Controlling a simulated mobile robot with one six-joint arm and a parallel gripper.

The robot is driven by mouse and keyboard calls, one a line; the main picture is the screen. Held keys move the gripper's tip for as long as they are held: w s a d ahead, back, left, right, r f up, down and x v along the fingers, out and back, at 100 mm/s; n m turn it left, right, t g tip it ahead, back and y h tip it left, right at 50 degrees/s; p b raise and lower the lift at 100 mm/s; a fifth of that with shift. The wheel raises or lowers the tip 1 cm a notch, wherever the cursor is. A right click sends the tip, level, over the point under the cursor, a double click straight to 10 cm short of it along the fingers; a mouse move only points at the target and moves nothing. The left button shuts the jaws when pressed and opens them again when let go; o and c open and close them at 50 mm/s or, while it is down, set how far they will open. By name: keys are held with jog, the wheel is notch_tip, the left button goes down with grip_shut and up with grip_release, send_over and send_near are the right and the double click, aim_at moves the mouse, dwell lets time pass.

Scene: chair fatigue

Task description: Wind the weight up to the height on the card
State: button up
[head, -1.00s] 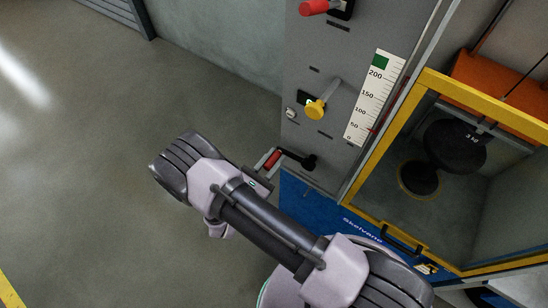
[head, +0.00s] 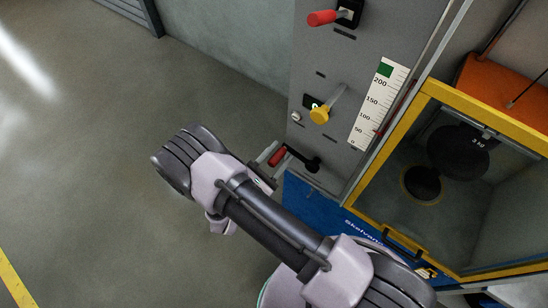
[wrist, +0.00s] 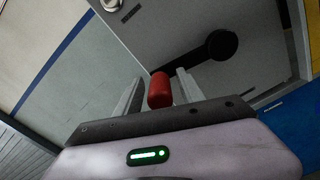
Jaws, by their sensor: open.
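The winding crank has a red grip (head: 277,156) and a black arm running to a hub (head: 313,165) low on the grey panel. My gripper (wrist: 158,92) is open, its fingers on either side of the red grip (wrist: 159,90), with gaps visible. In the head view my arm partly hides the gripper. The dark round weight (head: 458,152) is inside the yellow-framed enclosure, above a dark round pad (head: 421,184). A white scale card (head: 380,105) marked 0 to 200 has a green patch near its top. A thin red mark shows near its lower right edge.
The yellow frame (head: 395,130) borders the enclosure. The grey floor (head: 90,150) to the left is clear.

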jog(key=p+v, duration=0.2)
jog(key=v, duration=1.5)
jog(key=shift+p, duration=0.4)
jog(key=shift+s+a, duration=0.2)
